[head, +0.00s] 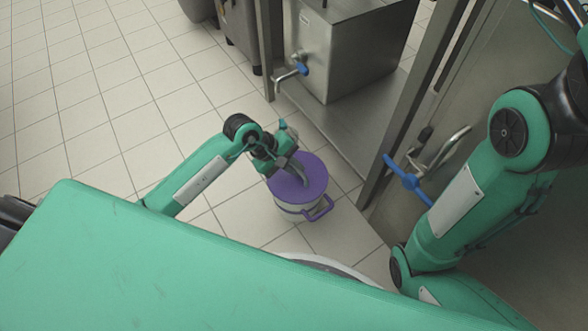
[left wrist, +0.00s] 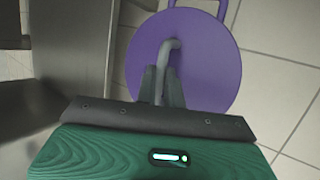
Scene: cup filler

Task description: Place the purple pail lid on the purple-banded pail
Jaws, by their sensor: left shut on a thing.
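The purple pail lid (head: 314,172) is a flat round disc with a bent grey handle (left wrist: 168,50). My left gripper (head: 291,166) is shut on that handle from above. The lid also fills the middle of the left wrist view (left wrist: 205,62). The purple-banded pail (head: 291,206) stands on the floor directly under the lid, with a purple side handle (head: 320,212). The lid covers the pail's opening; I cannot tell whether it rests fully on the rim or hovers just above. My right arm shows at the right, but its gripper is out of view.
A steel machine (head: 345,50) with a blue-handled tap (head: 301,70) stands behind the pail. A steel panel with a blue valve handle (head: 408,181) is at the right. A white round rim (head: 335,267) shows partly behind my body. Tiled floor at left is clear.

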